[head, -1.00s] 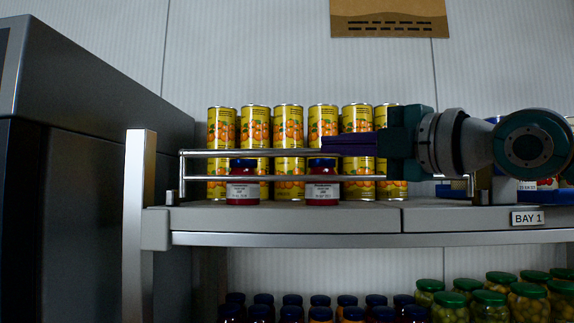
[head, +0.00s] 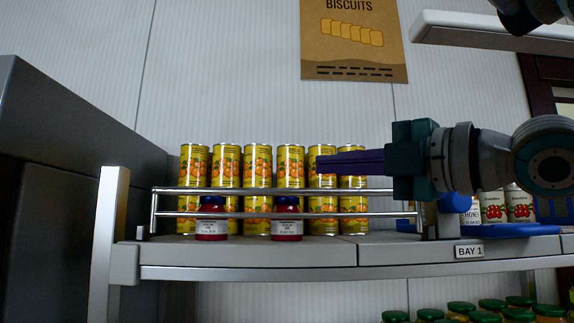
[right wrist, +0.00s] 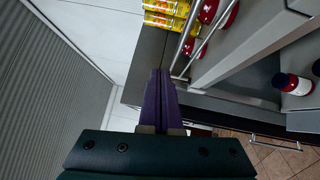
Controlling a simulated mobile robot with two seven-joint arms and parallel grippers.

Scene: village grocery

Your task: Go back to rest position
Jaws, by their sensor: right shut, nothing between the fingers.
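My right gripper (head: 320,163) reaches in from the right with its purple fingers shut and nothing between them. In the head view it appears in front of the yellow cans (head: 257,163), above the metal guard rail (head: 345,191). Its shut fingers also show in the right wrist view (right wrist: 158,80), with the cans (right wrist: 168,12) and red jars (right wrist: 208,12) past the fingertips. My left gripper is not in view.
Two dark-lidded red jars (head: 211,226) (head: 287,226) stand by the rail on the grey shelf (head: 300,252). A blue tray (head: 510,231) holds white tins on the right. Green-lidded jars (head: 461,311) stand on the shelf below. A biscuits poster (head: 353,45) hangs above.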

